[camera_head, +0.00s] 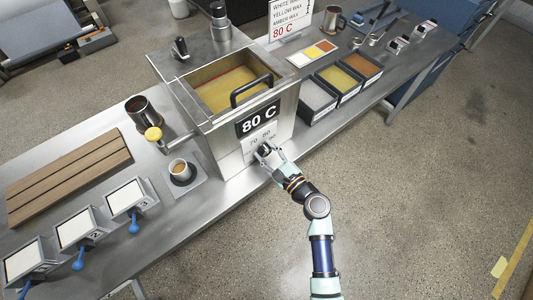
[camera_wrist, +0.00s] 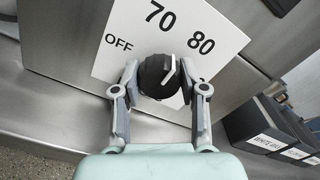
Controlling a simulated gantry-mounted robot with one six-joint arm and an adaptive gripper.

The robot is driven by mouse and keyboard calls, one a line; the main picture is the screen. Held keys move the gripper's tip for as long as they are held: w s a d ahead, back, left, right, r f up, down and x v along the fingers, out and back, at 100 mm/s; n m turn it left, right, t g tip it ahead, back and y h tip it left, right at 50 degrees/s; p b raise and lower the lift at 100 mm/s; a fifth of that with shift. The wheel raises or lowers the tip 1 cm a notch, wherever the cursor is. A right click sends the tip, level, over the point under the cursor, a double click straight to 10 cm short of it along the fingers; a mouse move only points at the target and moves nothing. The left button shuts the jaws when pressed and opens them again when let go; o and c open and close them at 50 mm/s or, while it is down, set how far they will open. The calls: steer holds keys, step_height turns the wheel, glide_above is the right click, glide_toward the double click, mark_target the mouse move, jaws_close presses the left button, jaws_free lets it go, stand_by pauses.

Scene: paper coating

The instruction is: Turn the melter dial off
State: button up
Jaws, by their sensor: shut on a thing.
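The melter (camera_head: 190,95) is a steel box on the bench with an "80 C" display (camera_head: 258,118) on its front. Its black round dial (camera_wrist: 157,76) sits on a white plate (camera_wrist: 120,30) marked OFF, 70 and 80. The dial's white pointer line is tilted up and slightly right, between the 70 and 80 marks. My gripper (camera_wrist: 160,88) is shut on the dial, one finger on each side. In the head view my gripper (camera_head: 266,152) is at the lower front of the melter and hides most of the dial.
Bins (camera_head: 318,100) of wax stand to the right. The floor in front of the bench is clear.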

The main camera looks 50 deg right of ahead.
steer(key=n+b, duration=0.3)
steer(key=n, duration=0.1)
steer(key=shift+f+n, duration=0.15)
steer(key=shift+n, duration=0.15)
steer(key=n+b, duration=0.3)
steer(key=n, duration=0.1)
steer(key=shift+n, duration=0.3)
steer(key=n+b, duration=0.3)
steer(key=n, duration=0.1)
steer(key=shift+n, duration=0.3)
steer(key=shift+n+b, duration=1.65)
steer(key=shift+n, duration=0.55)
steer(key=o, duration=1.1)
steer(key=shift+o, duration=0.2)
